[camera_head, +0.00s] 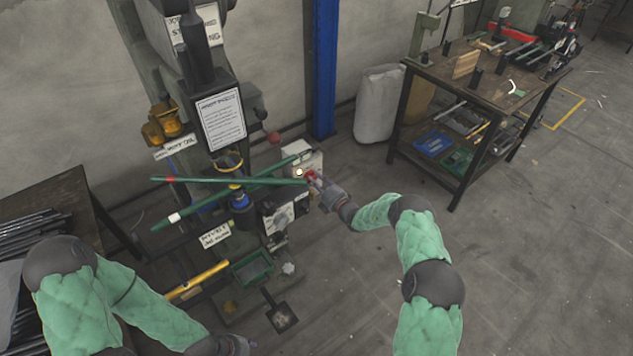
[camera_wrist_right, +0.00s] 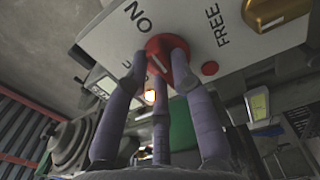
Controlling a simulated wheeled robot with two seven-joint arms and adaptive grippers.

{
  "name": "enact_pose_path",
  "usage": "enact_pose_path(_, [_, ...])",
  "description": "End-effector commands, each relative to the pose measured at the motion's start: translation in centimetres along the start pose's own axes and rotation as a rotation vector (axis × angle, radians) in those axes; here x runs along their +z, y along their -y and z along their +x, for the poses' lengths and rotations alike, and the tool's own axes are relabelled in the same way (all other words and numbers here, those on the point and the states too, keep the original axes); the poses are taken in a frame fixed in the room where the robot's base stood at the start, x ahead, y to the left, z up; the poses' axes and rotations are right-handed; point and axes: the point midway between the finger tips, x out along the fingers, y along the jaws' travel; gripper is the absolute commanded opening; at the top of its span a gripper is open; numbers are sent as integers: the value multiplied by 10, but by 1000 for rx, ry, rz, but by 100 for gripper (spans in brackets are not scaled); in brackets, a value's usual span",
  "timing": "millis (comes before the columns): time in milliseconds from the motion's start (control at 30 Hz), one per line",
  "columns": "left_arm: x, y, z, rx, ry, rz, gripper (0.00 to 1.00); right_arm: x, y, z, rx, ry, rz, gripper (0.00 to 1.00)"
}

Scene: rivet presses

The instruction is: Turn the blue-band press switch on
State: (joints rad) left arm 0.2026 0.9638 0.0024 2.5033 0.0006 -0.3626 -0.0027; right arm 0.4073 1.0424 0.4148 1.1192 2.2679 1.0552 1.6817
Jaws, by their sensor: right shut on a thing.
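The press (camera_head: 222,118) with a blue band (camera_head: 239,201) stands at left centre. Its pale switch box (camera_head: 306,160) is on its right side. My right gripper (camera_head: 315,180) is at the red switch knob (camera_wrist_right: 166,52), its fingers closed around it. The wrist view shows "ON" on the panel (camera_wrist_right: 195,40) left of the knob and "FREE" to its right. The fingers cover part of the knob and of the lettering at left. My left gripper (camera_head: 236,345) is low at the bottom edge, away from the press; its fingers are unclear.
Green rods (camera_head: 220,181) cross in front of the press, reaching close to the switch box. A workbench (camera_head: 470,85) with tools stands at upper right, beside a white sack (camera_head: 379,104). A dark table (camera_head: 50,195) with rods is at left. The floor at right is clear.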

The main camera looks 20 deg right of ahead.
Motion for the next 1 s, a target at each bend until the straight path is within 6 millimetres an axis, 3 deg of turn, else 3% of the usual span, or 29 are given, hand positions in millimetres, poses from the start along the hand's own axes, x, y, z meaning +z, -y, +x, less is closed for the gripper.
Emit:
enact_pose_path(100, [0, 0, 0, 0, 0, 0, 40, 1, 0, 0, 0, 2, 2, 0])
enact_pose_path(133, [0, 0, 0, 0, 0, 0, 40, 1, 0, 0, 0, 2, 2, 28])
enact_pose_path(200, [0, 0, 0, 0, 0, 0, 40, 1, 0, 0, 0, 2, 2, 47])
enact_pose_path(667, [0, 0, 0, 0, 0, 0, 40, 1, 0, -8, -1, 2, 1, 49])
enact_pose_path(1000, [0, 0, 0, 0, 0, 0, 40, 2, 0, -69, -2, 3, 2, 49])
